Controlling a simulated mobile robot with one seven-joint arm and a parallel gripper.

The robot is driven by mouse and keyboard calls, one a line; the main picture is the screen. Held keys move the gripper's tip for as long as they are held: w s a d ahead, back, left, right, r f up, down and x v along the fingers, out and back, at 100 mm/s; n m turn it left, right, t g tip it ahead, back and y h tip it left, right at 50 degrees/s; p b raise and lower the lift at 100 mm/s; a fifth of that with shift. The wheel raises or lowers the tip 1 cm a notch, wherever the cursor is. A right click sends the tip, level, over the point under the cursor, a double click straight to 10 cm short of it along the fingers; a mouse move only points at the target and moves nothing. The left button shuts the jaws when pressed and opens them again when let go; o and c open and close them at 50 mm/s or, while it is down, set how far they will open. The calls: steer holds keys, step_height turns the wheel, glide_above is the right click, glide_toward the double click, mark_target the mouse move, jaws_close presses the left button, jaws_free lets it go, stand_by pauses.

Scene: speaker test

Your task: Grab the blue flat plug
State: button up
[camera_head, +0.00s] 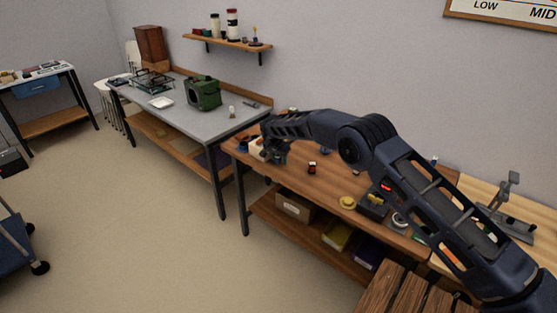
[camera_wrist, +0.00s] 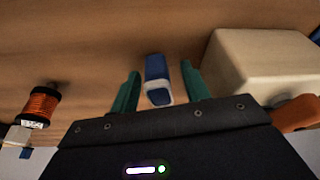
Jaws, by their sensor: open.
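The blue flat plug (camera_wrist: 157,72) shows in the wrist view as a small blue block with a pale end, lying on the wooden bench top. My gripper (camera_wrist: 160,80) is open, with one green finger on each side of the plug. Small gaps show between the plug and both fingers, so it is not clasped. In the head view my gripper (camera_head: 273,152) is at the far left end of the wooden bench (camera_head: 325,180). I cannot make out the plug there.
In the wrist view a cream box (camera_wrist: 265,65) stands close to the right finger, with an orange object (camera_wrist: 297,114) below it. A copper wire spool (camera_wrist: 41,105) lies to the left. Bare wood is between the spool and my left finger.

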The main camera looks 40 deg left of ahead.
steer(key=shift+c, duration=0.5)
jaws_close()
